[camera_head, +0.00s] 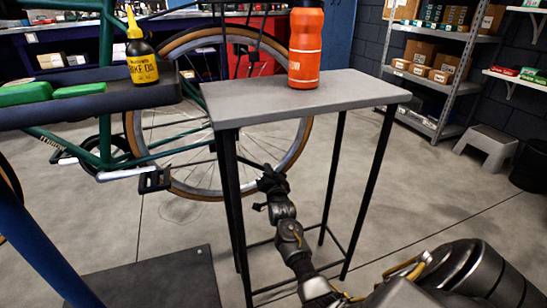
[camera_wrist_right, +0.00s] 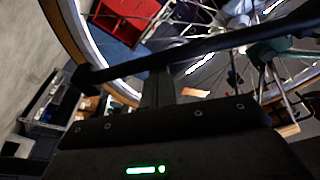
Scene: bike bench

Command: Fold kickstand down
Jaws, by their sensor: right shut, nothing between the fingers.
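The bicycle with a green frame (camera_head: 106,90) is clamped at the left in the head view, its rear wheel (camera_head: 302,150) partly behind a small table. I cannot pick out the kickstand for certain in the head view; a pale bar (camera_head: 123,174) sits low by the pedal. In the right wrist view a dark bar (camera_wrist_right: 215,45) with a blunt left end crosses in front of the wheel; I cannot tell whether it is the kickstand. My right gripper (camera_head: 271,179) is shut and empty, seen between the table's legs near the wheel. My left gripper is not in view.
The grey table (camera_head: 300,96) with thin black legs carries an orange bottle (camera_head: 305,45). A tray (camera_head: 88,106) holds a yellow-labelled bottle (camera_head: 142,60) and green items. A blue post (camera_head: 35,240) and a dark plate (camera_head: 155,280) stand at lower left. Shelves (camera_head: 440,75) are at back right.

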